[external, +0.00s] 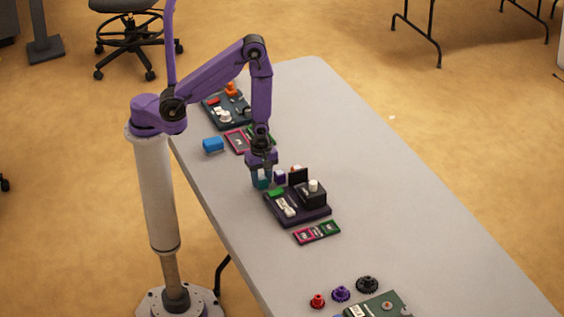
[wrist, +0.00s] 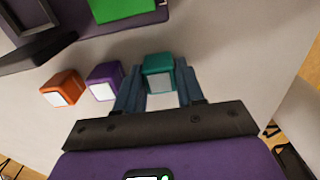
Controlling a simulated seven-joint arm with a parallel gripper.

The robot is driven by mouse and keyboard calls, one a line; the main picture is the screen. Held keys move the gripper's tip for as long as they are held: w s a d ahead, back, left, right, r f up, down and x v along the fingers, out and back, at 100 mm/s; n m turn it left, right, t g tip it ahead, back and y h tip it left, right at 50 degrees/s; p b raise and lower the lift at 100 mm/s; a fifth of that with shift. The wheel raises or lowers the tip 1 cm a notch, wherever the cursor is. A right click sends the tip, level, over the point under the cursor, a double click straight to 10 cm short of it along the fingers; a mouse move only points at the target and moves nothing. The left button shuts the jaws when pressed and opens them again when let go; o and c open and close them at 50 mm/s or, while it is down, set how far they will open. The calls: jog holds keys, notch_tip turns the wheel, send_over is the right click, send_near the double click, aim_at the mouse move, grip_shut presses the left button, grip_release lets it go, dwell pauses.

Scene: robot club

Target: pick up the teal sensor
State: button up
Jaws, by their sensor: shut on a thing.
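The teal sensor (wrist: 158,66) is a small block with a white face, between the two fingers of my gripper (wrist: 160,92) in the wrist view. The fingers are shut on it, one on each side. In the external view the teal sensor (external: 263,183) shows small between the fingertips of my gripper (external: 262,181), beside the dark tray. I cannot tell whether it touches the table.
A purple block (wrist: 104,82) and an orange block (wrist: 63,88) stand close to the left of my gripper in the wrist view. A dark purple tray (external: 299,219) with a green piece (external: 275,192) is beside it. The table's right side is clear.

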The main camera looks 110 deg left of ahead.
jog(key=shift+r, duration=0.1)
jog(key=shift+r, duration=0.75)
jog(key=shift+s+d+r, duration=1.35)
jog(key=shift+s+r, duration=4.25)
jog(key=shift+s, duration=1.15)
jog(key=shift+w+a+f, duration=0.55)
jog(key=shift+w+f, duration=0.75)
jog(key=shift+w, duration=3.15)
jog(key=shift+w+a+f, duration=0.6)
jog(key=shift+w+f, duration=0.7)
jog(key=shift+w, duration=3.2)
jog(key=shift+w+a+f, duration=0.55)
jog(key=shift+w+f, duration=0.75)
jog(key=shift+w, duration=3.15)
jog(key=shift+f, duration=1.25)
